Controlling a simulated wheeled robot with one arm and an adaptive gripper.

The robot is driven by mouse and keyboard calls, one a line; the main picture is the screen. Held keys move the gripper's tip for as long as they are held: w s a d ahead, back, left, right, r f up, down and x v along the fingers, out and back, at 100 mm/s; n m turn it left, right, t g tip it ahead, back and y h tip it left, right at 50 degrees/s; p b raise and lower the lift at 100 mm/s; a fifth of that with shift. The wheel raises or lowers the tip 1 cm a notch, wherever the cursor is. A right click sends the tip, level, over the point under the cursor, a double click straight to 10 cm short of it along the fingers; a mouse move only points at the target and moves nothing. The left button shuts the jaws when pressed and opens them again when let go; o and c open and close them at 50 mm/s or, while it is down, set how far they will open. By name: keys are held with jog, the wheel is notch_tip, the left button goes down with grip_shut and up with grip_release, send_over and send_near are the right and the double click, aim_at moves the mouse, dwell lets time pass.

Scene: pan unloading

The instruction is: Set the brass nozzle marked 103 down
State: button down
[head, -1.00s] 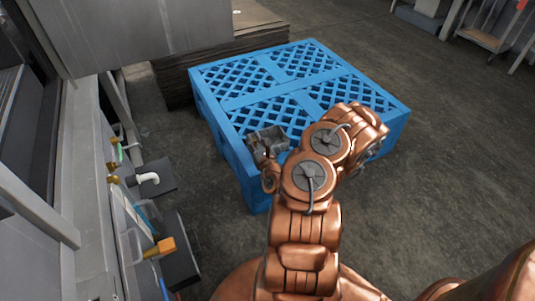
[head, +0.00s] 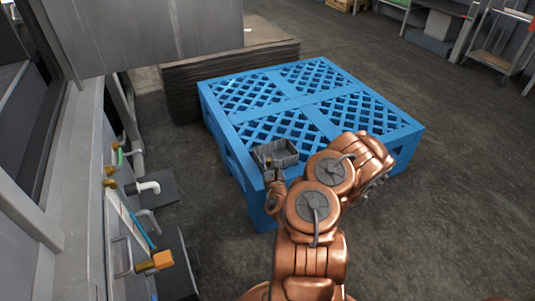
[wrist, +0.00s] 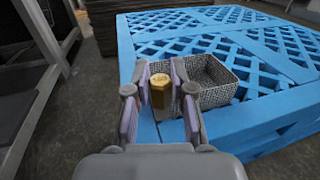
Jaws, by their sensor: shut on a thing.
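The brass nozzle (wrist: 160,91) is held upright between the two finger pads of my gripper (wrist: 160,97) in the wrist view. In the head view the nozzle is small and dim beside my gripper (head: 269,168). A grey patterned basket (head: 284,151) stands on the pallet's near left corner, just beyond and right of the nozzle. The basket also shows in the wrist view (wrist: 212,96), and its visible inside looks empty.
The pallet top (wrist: 270,62) beyond the basket is bare lattice. A dark stack of flat sheets (head: 190,92) stands behind the pallet. A grey machine with pipes and valves (head: 120,215) lines the left side. A cart (head: 490,45) is far off at the right.

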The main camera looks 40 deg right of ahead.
jog(key=shift+w+d+f+b, duration=0.25)
jog(key=shift+w+d+b, duration=0.2)
jog(key=shift+b, duration=0.35)
jog(key=w+d+f+b, duration=0.1)
jog(key=w+d+b, duration=0.1)
jog(key=w+d+f+b, duration=0.1)
jog(key=w+d+b, duration=0.1)
jog(key=w, duration=0.1)
jog(key=w+d+f+b, duration=0.2)
jog(key=w+d, duration=0.1)
jog(key=shift+f, duration=0.1)
jog(key=shift+f, duration=0.45)
jog(key=shift+s+f, duration=0.1)
jog(key=shift+f, duration=0.05)
jog(key=c, duration=1)
grip_release()
jog(key=shift+r, duration=0.2)
